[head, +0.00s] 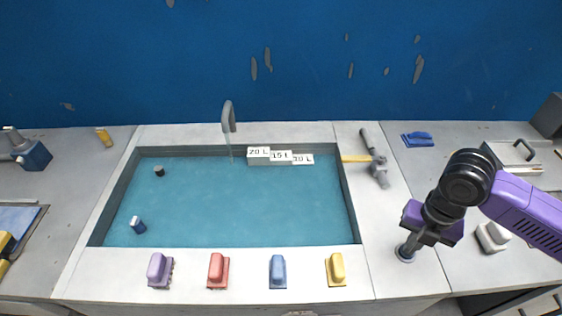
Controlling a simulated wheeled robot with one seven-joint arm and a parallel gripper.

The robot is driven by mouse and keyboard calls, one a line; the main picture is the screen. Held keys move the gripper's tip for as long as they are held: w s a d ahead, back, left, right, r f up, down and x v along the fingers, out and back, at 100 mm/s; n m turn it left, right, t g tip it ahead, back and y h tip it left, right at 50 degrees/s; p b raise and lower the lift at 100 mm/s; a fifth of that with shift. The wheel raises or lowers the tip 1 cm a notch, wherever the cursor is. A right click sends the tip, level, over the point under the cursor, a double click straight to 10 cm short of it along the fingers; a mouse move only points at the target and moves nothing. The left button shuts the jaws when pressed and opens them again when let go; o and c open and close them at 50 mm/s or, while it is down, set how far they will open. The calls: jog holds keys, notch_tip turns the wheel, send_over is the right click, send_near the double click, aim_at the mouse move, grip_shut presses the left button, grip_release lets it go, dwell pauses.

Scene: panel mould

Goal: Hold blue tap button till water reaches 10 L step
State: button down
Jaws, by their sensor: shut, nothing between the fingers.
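The blue tap button (278,272) stands on the basin's front rim, between the red and yellow ones. My gripper (407,248) is shut and empty, well to the right of the blue button and apart from it. The basin (350,205) holds blue-green water (240,205). The grey tap (228,115) stands at the back rim, with a faint pale streak below its spout. White steps marked 20 L (258,154), 15 L (281,157) and 10 L (302,160) stand at the back right of the basin. The 10 L step's top shows just above the water.
Purple (159,270), red (217,270) and yellow (337,269) buttons share the front rim. A hammer (378,168) lies on the right rim. A small round grey thing (405,255) is under my gripper. Two small items (138,225) (159,171) are in the water.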

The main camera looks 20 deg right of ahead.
dwell(0.3)
notch_tip(320, 180, up, 7)
jog(key=p, duration=0.5)
dwell(0.6)
